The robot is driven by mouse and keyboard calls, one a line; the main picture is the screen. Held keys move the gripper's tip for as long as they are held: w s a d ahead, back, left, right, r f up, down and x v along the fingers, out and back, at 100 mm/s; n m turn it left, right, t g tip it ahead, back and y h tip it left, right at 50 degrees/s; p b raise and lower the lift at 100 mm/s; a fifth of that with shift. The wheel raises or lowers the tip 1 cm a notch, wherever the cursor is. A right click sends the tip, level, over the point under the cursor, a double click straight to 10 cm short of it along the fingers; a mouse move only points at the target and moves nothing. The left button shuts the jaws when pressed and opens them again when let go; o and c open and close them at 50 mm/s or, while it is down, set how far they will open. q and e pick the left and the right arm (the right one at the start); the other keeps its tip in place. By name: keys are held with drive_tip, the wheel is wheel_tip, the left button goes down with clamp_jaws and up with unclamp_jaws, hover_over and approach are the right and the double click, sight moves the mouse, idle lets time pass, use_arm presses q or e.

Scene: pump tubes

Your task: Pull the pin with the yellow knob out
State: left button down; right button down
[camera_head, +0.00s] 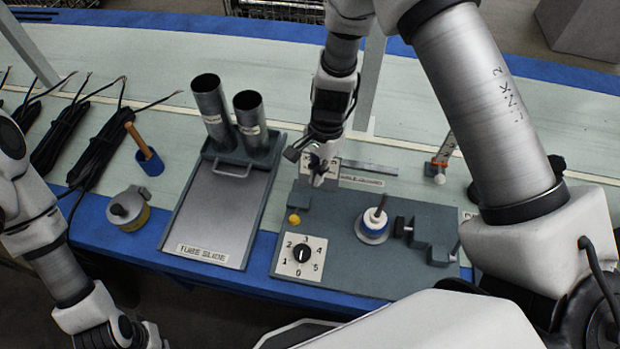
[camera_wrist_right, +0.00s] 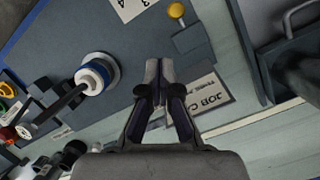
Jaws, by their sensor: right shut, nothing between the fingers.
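The yellow knob (camera_head: 294,219) sits at the left side of the grey-blue fixture plate, on a small block near the numbered dial. In the right wrist view the knob (camera_wrist_right: 177,11) shows at the top, right of centre, on its grey block. My left arm's end (camera_head: 140,332) is at the lower left, too unclear to read.
The numbered dial (camera_head: 302,256) is in front of the knob. A white-and-blue round part (camera_head: 374,230) with an upright rod stands to the right on the plate. The tube slide (camera_head: 215,215) with two metal tubes (camera_head: 212,105) is to the left. A label plate (camera_head: 362,183) lies behind.

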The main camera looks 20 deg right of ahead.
drive_tip(key=f+b, duration=0.2)
drive_tip(key=b, duration=1)
approach(296, 211)
drive_tip(key=shift+t, duration=0.4)
drive_tip(key=d+f, duration=0.3)
drive_tip(key=f, duration=0.1)
drive_tip(key=shift+s+f, duration=0.1)
drive_tip(key=shift+s, duration=0.1)
drive_tip(key=a, duration=0.1)
drive_tip(key=s+a+f, duration=0.1)
drive_tip(key=a+f, duration=0.1)
drive_tip(key=shift+s, duration=0.25)
drive_tip(key=shift+s+a, duration=0.15)
drive_tip(key=shift+a, duration=0.15)
